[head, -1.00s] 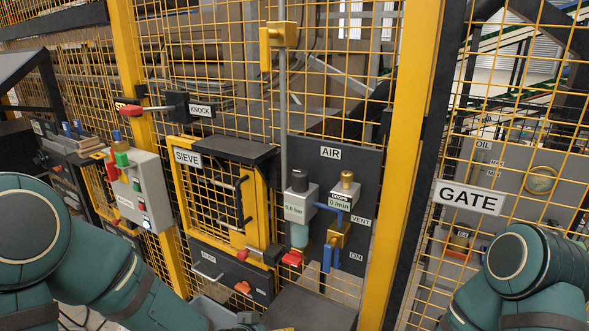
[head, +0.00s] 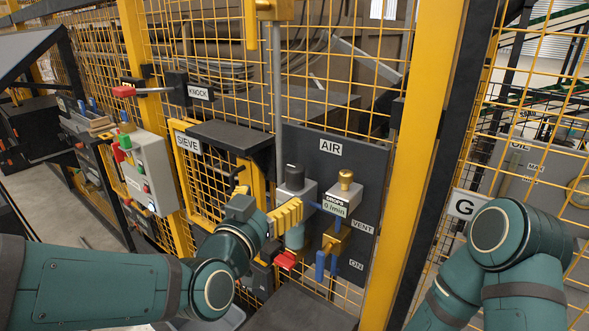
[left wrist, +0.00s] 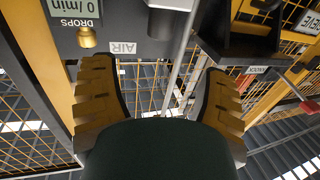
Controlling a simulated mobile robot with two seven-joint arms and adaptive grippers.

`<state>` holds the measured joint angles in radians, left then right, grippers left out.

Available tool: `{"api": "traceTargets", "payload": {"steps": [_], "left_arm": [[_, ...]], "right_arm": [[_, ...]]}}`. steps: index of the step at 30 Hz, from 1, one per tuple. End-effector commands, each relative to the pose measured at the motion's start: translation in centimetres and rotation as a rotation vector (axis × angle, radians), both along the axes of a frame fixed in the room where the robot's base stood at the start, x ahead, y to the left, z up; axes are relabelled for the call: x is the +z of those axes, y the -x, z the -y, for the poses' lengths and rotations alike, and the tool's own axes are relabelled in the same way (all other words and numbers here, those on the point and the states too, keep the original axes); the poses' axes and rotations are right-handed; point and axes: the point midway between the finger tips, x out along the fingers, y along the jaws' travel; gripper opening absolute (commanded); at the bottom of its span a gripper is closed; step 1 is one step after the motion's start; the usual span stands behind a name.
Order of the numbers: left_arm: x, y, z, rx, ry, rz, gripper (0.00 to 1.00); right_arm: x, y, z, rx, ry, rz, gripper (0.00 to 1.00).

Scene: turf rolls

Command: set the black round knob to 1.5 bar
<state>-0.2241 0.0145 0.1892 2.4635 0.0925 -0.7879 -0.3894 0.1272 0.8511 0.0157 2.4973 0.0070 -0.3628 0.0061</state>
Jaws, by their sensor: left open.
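The black round knob (head: 294,177) stands upright on top of the grey regulator (head: 308,188) on the dark AIR panel (head: 362,160). In the left wrist view, which is upside down, the knob (left wrist: 161,22) shows at the top, between and beyond the fingers. My left gripper (head: 292,212) has yellow ribbed fingers and is in front of the regulator, a little below the knob. In the left wrist view the left gripper (left wrist: 160,85) is open with nothing between its fingers. The gripper hides the pressure reading. My right gripper is out of view.
The DROPS unit (head: 336,203) with a brass knob stands just right of the regulator. Below are a red handle (head: 286,260) and a blue-handled brass valve (head: 335,242). The SIEVE frame's dark top (head: 232,135) juts out at left. A grey pipe (head: 277,100) rises behind.

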Motion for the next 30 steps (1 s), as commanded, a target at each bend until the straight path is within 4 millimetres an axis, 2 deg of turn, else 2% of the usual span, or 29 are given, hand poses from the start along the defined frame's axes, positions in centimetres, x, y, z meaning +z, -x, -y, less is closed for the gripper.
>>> {"api": "traceTargets", "payload": {"steps": [12,18,24,30], "left_arm": [[-0.1,-7.3,2.8,0.0,0.001,-0.004,0.74],[-0.1,-10.0,3.8,0.0,0.001,-0.004,0.74],[-0.1,-11.2,4.3,0.001,0.0,-0.002,0.74],[-0.1,-11.3,4.3,0.001,0.0,-0.002,0.74]], "right_arm": [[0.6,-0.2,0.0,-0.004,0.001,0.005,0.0],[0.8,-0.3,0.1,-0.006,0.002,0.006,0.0],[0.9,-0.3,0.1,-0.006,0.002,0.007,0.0],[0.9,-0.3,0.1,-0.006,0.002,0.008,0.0]]}}
